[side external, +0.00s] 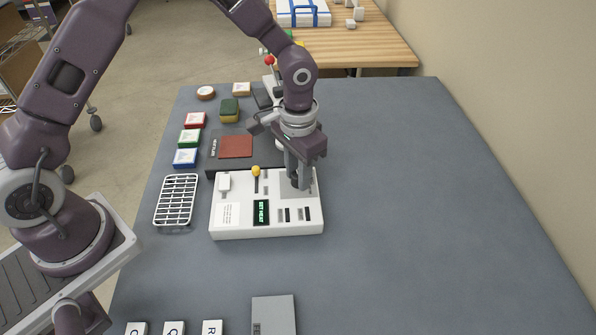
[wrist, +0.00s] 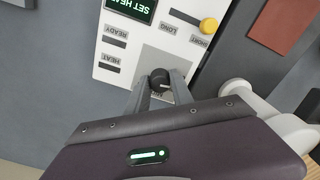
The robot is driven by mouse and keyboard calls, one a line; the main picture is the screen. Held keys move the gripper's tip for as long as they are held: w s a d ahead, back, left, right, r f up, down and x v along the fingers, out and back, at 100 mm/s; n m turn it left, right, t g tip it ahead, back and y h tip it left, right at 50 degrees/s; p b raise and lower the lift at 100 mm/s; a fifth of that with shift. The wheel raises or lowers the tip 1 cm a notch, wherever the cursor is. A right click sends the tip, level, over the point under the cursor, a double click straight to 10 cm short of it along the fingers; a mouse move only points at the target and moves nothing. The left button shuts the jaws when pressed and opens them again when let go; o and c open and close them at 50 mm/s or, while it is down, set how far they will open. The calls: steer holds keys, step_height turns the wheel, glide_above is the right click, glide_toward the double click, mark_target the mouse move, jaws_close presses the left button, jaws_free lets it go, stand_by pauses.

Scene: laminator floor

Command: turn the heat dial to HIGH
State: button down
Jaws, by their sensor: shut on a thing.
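The white control unit (side external: 267,220) lies on the grey table, with a lit green display (side external: 261,211). In the wrist view the display (wrist: 131,9) reads "SET HEA…", cut off by the frame edge. The dark round heat dial (wrist: 159,77) sits on a grey plate of the unit (wrist: 112,48). My gripper (side external: 297,183) points down at the unit's right rear part. In the wrist view my gripper (wrist: 160,86) has one finger on each side of the dial and is shut on it. The dial's setting marks are mostly hidden by the fingers.
A yellow-knobbed lever (side external: 256,172) stands left of my gripper, near LONG and SHORT labels. A white wire rack (side external: 176,200) lies left of the unit. A dark machine with a red-brown panel (side external: 235,147) is behind. The table's right side is clear.

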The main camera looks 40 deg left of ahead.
steer(key=m, duration=1.3)
steer(key=shift+m, duration=0.4)
steer(key=m, duration=1.3)
steer(key=shift+m, duration=0.4)
steer(key=c, duration=1.1)
jaws_free()
step_height(320, 180, up, 7)
steer(key=shift+r, duration=0.1)
